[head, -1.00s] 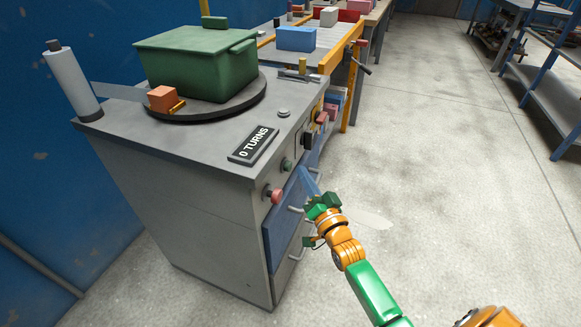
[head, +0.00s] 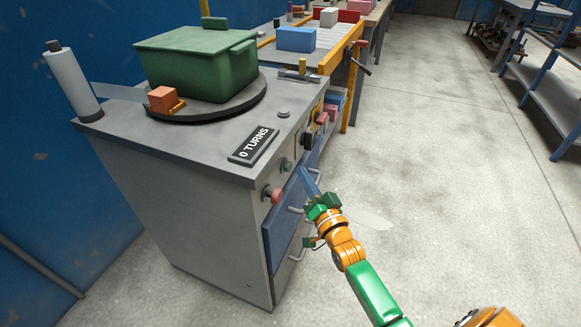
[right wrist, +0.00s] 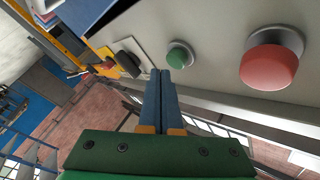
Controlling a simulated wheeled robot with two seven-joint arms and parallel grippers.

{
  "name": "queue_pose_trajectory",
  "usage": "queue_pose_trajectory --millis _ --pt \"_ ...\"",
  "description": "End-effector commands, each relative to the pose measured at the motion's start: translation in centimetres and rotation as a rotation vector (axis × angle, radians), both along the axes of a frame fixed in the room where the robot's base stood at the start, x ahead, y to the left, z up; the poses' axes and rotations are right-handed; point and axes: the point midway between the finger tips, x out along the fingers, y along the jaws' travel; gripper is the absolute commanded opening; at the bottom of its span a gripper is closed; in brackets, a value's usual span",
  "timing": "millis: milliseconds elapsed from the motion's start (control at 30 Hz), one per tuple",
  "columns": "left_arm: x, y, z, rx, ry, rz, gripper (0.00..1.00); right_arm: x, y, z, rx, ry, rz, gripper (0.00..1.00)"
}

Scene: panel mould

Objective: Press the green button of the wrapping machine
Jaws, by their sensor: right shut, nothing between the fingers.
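The wrapping machine (head: 170,190) is a grey cabinet. Its green button (head: 287,166) is on the front panel, above and right of the larger red button (head: 274,195). In the right wrist view the green button (right wrist: 180,56) is just beyond the fingertips, and the red button (right wrist: 271,65) is to its right. My right gripper (head: 309,178) is shut and empty, below and right of the green button. Its blue fingers (right wrist: 165,80) point at the panel just left of the green button; I cannot tell whether they touch it. My left gripper is not in view.
A green box (head: 197,65) sits on the turntable (head: 185,116) beside an orange block (head: 162,98) and a film roll (head: 72,80). The sign (head: 252,146) reads 0 TURNS.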

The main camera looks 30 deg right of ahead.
Motion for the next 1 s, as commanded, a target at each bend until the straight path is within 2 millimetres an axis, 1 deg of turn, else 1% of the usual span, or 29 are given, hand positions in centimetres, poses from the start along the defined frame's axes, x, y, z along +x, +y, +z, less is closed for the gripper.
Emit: queue_pose_trajectory --millis 200,400,767,1000 --pt "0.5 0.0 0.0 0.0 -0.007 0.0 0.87 0.0 0.0 0.0 0.0 0.0 0.0 0.0" --pt "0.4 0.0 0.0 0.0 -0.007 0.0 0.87 0.0 0.0 0.0 0.0 0.0 0.0 0.0" --pt "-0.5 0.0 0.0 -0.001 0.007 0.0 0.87 0.0 0.0 0.0 0.0 0.0 0.0 0.0" --pt "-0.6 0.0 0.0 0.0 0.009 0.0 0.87 0.6 0.5 0.0 0.0 0.0 0.0 0.0"
